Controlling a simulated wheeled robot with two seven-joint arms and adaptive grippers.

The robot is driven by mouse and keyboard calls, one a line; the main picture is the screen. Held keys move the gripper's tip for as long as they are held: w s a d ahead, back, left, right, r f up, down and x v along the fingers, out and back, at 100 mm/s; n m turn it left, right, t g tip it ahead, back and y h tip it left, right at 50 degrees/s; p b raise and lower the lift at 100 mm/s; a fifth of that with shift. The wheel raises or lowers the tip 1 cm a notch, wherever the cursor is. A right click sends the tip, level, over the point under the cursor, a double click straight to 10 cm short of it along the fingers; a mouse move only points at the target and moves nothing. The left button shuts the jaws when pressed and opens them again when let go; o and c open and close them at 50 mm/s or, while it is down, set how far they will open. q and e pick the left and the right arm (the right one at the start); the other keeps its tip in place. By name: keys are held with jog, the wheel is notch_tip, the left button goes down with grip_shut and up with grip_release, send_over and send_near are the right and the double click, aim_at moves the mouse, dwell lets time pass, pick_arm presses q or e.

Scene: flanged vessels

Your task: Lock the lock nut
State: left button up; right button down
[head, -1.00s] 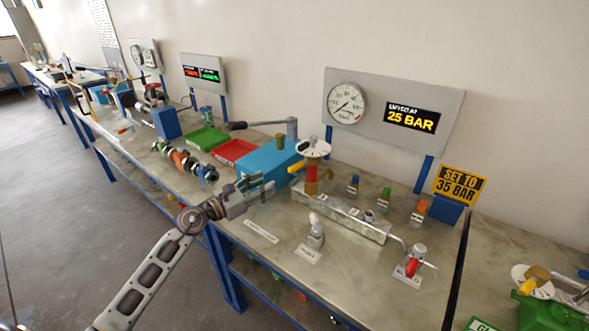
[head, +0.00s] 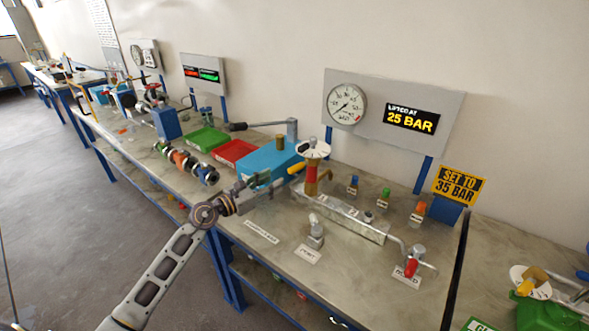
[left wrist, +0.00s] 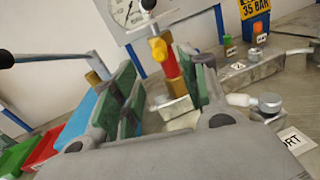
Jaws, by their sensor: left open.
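The relief valve (head: 312,174) stands upright on a grey metal block, with a red band, brass-coloured parts and a white dial disc (head: 313,149) on top. A yellow handle (head: 297,168) sticks out to its left. In the left wrist view the red band (left wrist: 171,66) and a brass fitting (left wrist: 158,48) show between my fingers. I cannot tell for sure which part is the lock nut. My left gripper (head: 274,184) is open and empty, in front and left of the valve, its green-padded fingers (left wrist: 166,75) pointing at it. My right gripper is not in view.
A blue box (head: 265,160) and red tray (head: 233,151) stand left of the valve. The manifold block (head: 345,219) carries a pipe to a red-handled fitting (head: 411,267). A gauge (head: 346,104) panel reads 25 BAR; a sign (head: 460,185) says set to 35 BAR.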

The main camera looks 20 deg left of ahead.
aim_at(289, 172)
pick_arm(q)
jog(key=shift+p+x, duration=0.45)
jog(key=shift+x, duration=4.05)
jog(key=shift+p+x, duration=0.35)
jog(key=shift+x, duration=0.55)
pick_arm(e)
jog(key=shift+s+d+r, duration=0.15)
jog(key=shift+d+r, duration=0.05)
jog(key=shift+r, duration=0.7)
pick_arm(q)
jog(key=c, duration=0.9)
grip_shut()
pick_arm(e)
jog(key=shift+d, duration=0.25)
